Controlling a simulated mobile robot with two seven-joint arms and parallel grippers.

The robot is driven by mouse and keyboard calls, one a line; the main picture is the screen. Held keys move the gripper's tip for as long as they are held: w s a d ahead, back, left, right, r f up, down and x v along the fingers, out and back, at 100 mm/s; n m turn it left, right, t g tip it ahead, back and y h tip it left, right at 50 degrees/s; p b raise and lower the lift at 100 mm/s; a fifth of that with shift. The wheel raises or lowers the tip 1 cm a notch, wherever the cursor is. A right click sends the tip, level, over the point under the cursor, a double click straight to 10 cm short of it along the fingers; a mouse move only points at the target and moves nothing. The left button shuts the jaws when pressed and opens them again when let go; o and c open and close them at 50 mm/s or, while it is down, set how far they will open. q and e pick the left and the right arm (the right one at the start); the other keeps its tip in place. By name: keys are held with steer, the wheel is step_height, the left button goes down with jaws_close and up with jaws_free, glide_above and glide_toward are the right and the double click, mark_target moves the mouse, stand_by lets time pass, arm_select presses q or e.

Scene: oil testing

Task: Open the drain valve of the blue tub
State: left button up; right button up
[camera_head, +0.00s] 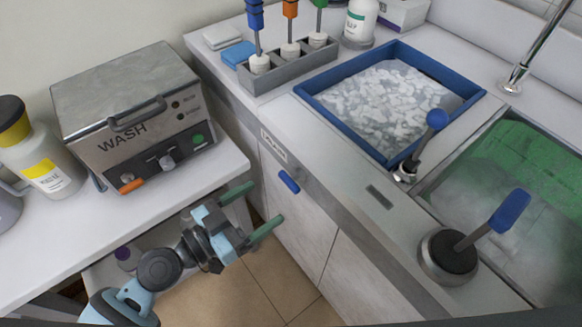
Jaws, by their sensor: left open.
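The blue tub (335,115) is set into the counter, with a blue rim and white, lumpy contents. A valve with a blue-tipped lever (437,120) stands at its front right corner, the lever tilted up to the right. A short blue handle (288,181) sticks out of the counter front below a small label (273,145). I cannot tell from this view which of them is the drain valve. My left gripper (251,211) is open and empty, its green fingers apart, to the lower left of the short blue handle and not touching it. My right gripper is not in view.
A steel WASH box (125,90) stands on the left counter (190,180) beside a yellow-labelled bottle (45,165). A grey rack (275,78) holds coloured-handled tools. A green-walled basin (530,150) and another blue lever (510,210) are at right. Open floor lies below my gripper.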

mark_target(286, 182)
arm_select(q)
steer(key=shift+m+h, duration=0.3)
steer(key=x, duration=0.2)
steer(key=r+p+x, duration=0.1)
steer(key=x, duration=0.1)
steer(key=p+x, duration=0.1)
steer(key=x, duration=0.2)
steer(key=shift+w+a+r, duration=0.15)
steer(key=shift+w+r, duration=0.05)
steer(key=shift+w, duration=0.1)
steer(key=shift+w+d+f, duration=0.1)
steer(key=shift+w+d, duration=0.3)
steer(key=shift+d, duration=0.2)
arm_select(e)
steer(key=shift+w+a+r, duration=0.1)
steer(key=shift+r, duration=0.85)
arm_select(q)
steer(key=shift+c, duration=0.2)
steer(key=c, duration=0.9)
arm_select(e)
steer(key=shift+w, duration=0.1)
